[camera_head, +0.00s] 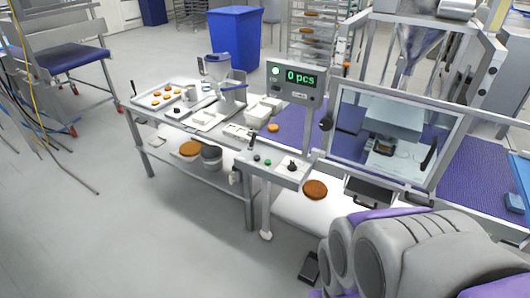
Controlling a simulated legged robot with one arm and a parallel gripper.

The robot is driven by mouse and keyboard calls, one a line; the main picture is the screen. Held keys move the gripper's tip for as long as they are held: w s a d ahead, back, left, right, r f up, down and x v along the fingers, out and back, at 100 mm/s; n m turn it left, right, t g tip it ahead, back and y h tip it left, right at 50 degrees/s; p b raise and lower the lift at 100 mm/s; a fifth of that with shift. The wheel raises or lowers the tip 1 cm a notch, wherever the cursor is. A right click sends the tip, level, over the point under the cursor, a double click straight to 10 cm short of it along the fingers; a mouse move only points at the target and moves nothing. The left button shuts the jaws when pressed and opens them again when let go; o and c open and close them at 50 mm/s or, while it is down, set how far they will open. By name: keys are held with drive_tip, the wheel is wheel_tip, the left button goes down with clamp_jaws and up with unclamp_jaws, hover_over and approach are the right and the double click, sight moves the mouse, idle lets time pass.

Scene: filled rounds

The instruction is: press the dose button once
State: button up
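A grey control box (276,168) stands on a post near the middle of the view. On its top are a small green button (257,157), another small dark green button (267,162) and a black knob (291,167). I cannot read any labels, so I cannot tell which one is the dose button. A display unit (297,80) above it reads "0 pcs" in green, with a lit round light at its left. My arm's grey and purple links fill the lower right. My gripper does not show.
A machine with a clear guard door (395,128) and a metal hopper (420,45) stands at the right, over a purple belt (480,178). A brown round (315,189) lies beside the control box. A worktable with trays (165,95) stands left; open floor lies in front.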

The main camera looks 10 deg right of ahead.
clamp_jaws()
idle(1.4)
